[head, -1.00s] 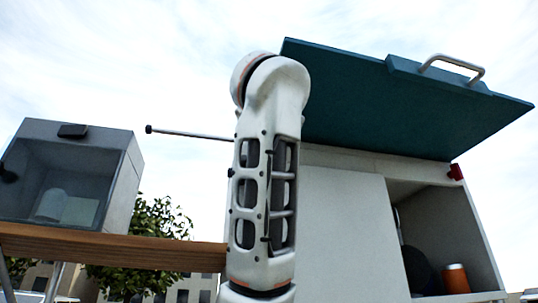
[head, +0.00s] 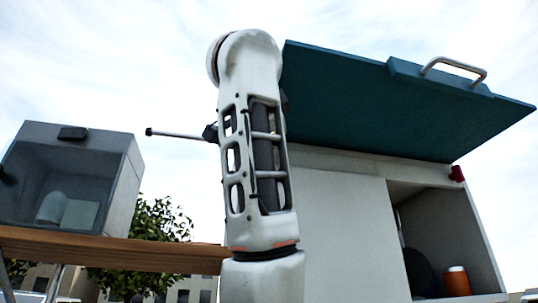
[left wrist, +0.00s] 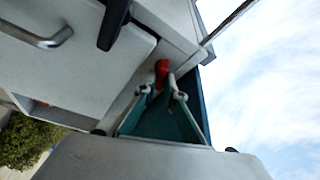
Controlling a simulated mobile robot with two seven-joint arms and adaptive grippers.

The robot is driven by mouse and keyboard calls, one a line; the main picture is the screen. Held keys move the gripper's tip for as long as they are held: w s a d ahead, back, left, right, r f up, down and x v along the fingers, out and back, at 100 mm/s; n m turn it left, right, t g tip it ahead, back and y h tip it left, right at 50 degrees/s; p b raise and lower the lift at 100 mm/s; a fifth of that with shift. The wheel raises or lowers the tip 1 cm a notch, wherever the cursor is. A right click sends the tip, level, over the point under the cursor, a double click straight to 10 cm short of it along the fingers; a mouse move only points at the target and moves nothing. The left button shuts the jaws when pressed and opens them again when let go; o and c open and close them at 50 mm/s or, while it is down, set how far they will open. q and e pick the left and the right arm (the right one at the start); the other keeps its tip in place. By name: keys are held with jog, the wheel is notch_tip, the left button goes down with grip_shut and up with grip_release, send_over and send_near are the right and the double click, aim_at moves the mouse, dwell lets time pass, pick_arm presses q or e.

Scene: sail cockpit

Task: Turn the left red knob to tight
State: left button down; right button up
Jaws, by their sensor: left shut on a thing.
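In the left wrist view a red knob (left wrist: 162,70) sits at the edge of the white cabinet, beside the teal panel. My left gripper (left wrist: 164,84) has its fingertips closed on this knob. In the head view my left arm stands upright in the middle and hides the knob and most or all of the gripper. Another red knob (head: 457,173) shows at the cabinet's upper right edge. My right gripper is not in view.
A teal lid (head: 400,100) with a metal handle (head: 453,70) is raised over the white cabinet (head: 345,225). An orange cup (head: 457,281) stands in its open compartment. A thin rod (head: 178,135) extends left. A grey box (head: 119,190) sits on a wooden bench (head: 110,249).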

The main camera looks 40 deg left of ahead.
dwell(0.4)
pick_arm(q)
jog(key=c, duration=2.1)
grip_release()
jog(key=shift+a, duration=0.1)
jog(key=shift+c, duration=0.2)
